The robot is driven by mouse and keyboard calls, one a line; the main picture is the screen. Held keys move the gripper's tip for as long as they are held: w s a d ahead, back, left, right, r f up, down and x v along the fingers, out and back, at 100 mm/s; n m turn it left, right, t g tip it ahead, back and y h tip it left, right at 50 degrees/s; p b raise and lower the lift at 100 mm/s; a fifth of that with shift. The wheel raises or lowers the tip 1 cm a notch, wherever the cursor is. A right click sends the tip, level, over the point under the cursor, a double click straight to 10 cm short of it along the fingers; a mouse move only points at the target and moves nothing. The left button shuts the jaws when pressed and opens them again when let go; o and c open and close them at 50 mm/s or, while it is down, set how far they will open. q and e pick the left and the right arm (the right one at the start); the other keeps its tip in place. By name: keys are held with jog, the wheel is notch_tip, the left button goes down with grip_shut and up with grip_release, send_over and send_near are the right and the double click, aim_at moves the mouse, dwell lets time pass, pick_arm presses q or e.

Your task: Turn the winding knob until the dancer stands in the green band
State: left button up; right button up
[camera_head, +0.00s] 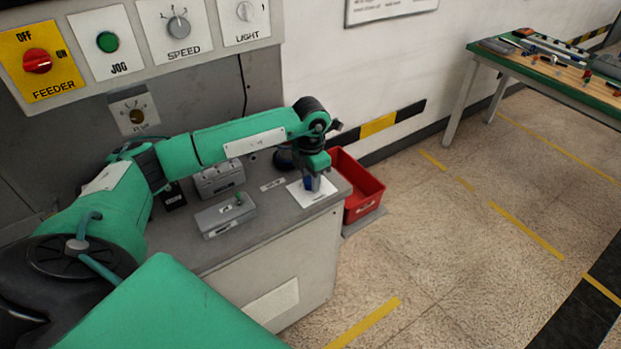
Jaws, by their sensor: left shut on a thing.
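My left gripper (314,178) points down over a white labelled plate (325,194) at the right end of the grey bench. It is shut on a small blue knob (308,184), mostly hidden by the fingers. The label on the plate is too small to read, so I cannot confirm that this is the winding knob. I cannot make out a dancer or a green band in this view. My right gripper is not in view.
A panel above holds a red FEEDER switch (37,61), a green JOG button (108,42) and a SPEED dial (179,26). Grey boxes stand on the bench (270,217). A red bin (362,190) sits beside its right end. A cluttered table (487,58) stands far right.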

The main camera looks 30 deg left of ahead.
pick_arm(q)
jog(key=shift+w+r, duration=0.1)
jog(key=o, duration=1)
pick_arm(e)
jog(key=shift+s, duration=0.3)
pick_arm(q)
notch_tip(320, 180, up, 14)
jog(key=shift+f+b, duration=0.1)
jog(key=shift+b, duration=0.95)
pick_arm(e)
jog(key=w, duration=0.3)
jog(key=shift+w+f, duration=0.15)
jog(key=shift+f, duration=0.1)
